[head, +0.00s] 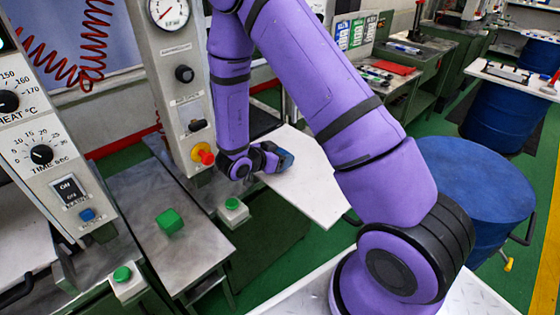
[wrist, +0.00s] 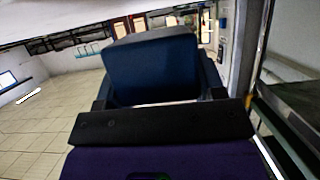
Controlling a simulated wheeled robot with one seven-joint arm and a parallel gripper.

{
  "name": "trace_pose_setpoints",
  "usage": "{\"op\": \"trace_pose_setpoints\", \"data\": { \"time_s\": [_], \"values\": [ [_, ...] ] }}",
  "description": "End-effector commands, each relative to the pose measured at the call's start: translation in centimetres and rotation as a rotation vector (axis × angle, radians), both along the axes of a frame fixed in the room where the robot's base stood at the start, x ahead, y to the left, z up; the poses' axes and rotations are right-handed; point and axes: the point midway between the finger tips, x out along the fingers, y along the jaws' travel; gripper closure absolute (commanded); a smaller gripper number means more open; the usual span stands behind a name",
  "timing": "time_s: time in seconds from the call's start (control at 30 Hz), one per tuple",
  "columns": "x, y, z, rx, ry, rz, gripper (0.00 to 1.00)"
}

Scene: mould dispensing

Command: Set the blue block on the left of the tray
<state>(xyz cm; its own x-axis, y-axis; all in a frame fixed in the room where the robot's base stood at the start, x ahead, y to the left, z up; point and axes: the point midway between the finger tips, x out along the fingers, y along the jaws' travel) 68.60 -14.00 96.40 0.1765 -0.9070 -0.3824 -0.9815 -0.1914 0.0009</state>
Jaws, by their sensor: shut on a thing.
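The blue block (head: 286,158) is in my gripper (head: 277,158), small in the head view. In the wrist view the dark blue block (wrist: 152,70) fills the space between the fingers, and my gripper (wrist: 155,88) is shut on it. In the head view the block appears over the upper left part of a pale flat surface (head: 312,196), which may be the tray. I cannot tell whether the block touches it. My arm hides part of this surface's right side.
A green block (head: 170,221) lies on a grey metal bench (head: 140,188) at the left. Green buttons (head: 233,204) and a control column (head: 175,90) stand close to my gripper's left. A blue drum (head: 480,190) stands at the right. Much of the pale surface is bare.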

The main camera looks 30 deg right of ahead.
Motion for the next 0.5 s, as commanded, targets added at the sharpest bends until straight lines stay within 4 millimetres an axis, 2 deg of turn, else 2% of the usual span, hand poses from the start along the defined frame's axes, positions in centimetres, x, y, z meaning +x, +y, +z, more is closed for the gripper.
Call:
{"op": "trace_pose_setpoints", "data": {
  "time_s": [0.17, 0.5],
  "values": [
    [0.0, 0.0, -2.0, 0.000, 0.000, 0.000, 0.86],
    [0.0, 0.1, -2.2, -0.001, -0.002, 0.000, 0.86]
  ]
}}
